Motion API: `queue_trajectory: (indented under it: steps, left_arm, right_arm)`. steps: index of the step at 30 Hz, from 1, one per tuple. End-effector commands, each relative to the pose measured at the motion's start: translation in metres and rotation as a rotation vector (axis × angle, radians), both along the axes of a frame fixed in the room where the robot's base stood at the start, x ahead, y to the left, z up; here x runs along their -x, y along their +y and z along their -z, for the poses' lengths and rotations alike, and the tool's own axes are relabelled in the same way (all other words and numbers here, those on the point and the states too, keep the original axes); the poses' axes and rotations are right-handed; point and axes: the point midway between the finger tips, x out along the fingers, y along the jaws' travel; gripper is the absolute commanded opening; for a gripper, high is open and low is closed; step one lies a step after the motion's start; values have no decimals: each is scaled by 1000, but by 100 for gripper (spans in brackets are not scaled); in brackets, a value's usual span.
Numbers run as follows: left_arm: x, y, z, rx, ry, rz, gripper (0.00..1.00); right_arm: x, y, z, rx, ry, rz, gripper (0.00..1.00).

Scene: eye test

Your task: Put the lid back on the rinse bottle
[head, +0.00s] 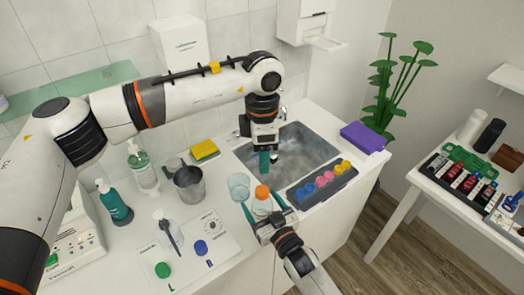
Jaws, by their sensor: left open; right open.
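A small clear bottle, seemingly the rinse bottle (262,207), stands at the counter's front edge, left of the sink. An orange lid (262,192) is at its top; whether it is seated or only resting there I cannot tell. My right gripper (260,200) comes from the front, open, with its teal fingers on either side of the bottle. I see no clear grip on it. My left gripper (268,160) points down, open and empty, over the sink's left part, behind and above the orange lid. Its fingers partly overlap each other in this view.
A clear glass (238,187) stands close left of the bottle, with a metal cup (189,185) further left. The sink (290,155) and a tray of colourful items (322,183) lie right. A white mat (215,262) holds green and blue lids. A purple box (363,138) sits far right.

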Motion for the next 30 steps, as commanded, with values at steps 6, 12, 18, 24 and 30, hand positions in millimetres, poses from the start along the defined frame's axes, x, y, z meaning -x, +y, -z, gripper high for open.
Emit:
queue_trajectory:
  steps: [6,12,18,24,30]
  left_arm:
    - [0,0,3,0,0,0,56]
    - [0,0,10,0,0,0,56]
    - [0,0,16,0,0,0,56]
    - [0,0,20,0,0,0,56]
    - [0,0,20,0,0,0,56]
  right_arm:
    - [11,-6,2,1,2,1,78]
    - [46,-25,3,2,1,0,78]
    - [82,-44,3,1,3,-1,78]
    - [101,-56,1,0,1,0,78]
    - [106,-58,0,0,0,0,78]
